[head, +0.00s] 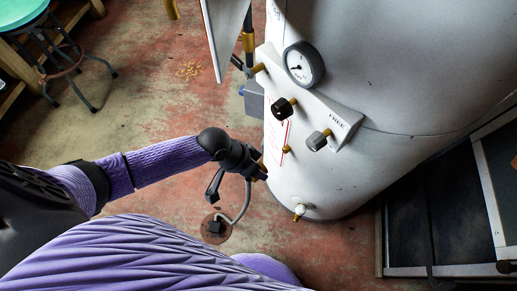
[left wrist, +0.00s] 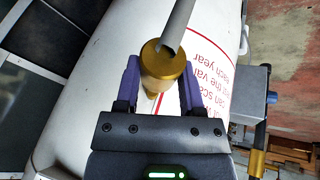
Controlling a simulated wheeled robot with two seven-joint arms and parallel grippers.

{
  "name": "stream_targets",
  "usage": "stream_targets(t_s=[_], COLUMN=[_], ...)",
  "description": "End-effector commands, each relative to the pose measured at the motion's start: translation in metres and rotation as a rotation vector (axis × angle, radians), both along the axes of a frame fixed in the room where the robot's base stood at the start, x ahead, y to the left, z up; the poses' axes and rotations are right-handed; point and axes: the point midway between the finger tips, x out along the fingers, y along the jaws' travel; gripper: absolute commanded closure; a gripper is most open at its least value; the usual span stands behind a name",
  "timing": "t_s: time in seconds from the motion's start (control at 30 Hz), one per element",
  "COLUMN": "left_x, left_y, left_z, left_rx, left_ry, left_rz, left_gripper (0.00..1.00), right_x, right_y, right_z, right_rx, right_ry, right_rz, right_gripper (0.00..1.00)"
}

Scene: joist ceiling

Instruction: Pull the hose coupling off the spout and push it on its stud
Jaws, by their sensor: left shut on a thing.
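The brass hose coupling (left wrist: 165,58) is between the purple fingers of my left gripper (left wrist: 160,85) in the left wrist view, with a grey hose (left wrist: 178,25) leading away from it. In the head view, my left gripper (head: 262,170) is shut on the coupling beside the white tank's lower left side. Whether the coupling sits on a spout or is free of it is hidden. A short bare brass stub (head: 286,149) sticks out of the tank just right of the gripper. My right gripper is not seen.
The white tank (head: 390,90) carries a gauge (head: 303,64), a black knob (head: 283,108), a grey knob (head: 317,140) and a panel marked FREE (head: 338,121). The hose (head: 240,207) hangs to a floor plate. A stool (head: 60,55) stands far left; the floor between is clear.

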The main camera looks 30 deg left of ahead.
Motion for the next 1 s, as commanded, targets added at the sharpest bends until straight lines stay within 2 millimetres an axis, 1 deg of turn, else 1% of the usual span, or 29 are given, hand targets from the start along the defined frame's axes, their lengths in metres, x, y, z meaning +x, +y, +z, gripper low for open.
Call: stream_targets(t_s=[0.13,0.23,0.3,0.37,0.5,0.6,0.73,1.0], left_x=[-0.002,0.010,0.019,0.026,0.040,0.046,0.049,0.050], left_y=[0.000,-0.005,-0.009,-0.012,-0.018,-0.021,-0.022,-0.023], left_z=[0.005,-0.002,-0.003,-0.003,-0.003,-0.001,0.000,0.000], left_rx=[0.012,0.010,0.009,0.010,0.011,0.011,0.012,0.011], left_ry=[-0.009,-0.009,-0.009,-0.008,-0.008,-0.008,-0.007,-0.007], left_rz=[0.000,0.001,0.001,-0.001,0.001,0.000,-0.001,0.000], left_gripper=[1.00,1.00,1.00,1.00,1.00,1.00,1.00,1.00], right_x=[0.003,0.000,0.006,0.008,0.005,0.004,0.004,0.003], right_y=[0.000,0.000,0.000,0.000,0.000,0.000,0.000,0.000], right_z=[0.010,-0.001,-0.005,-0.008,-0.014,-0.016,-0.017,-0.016], right_rx=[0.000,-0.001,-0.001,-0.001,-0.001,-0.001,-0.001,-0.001], right_ry=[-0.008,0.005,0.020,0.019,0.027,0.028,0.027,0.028], right_rz=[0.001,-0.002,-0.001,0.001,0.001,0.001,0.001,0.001], right_gripper=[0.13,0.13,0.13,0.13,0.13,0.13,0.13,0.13])
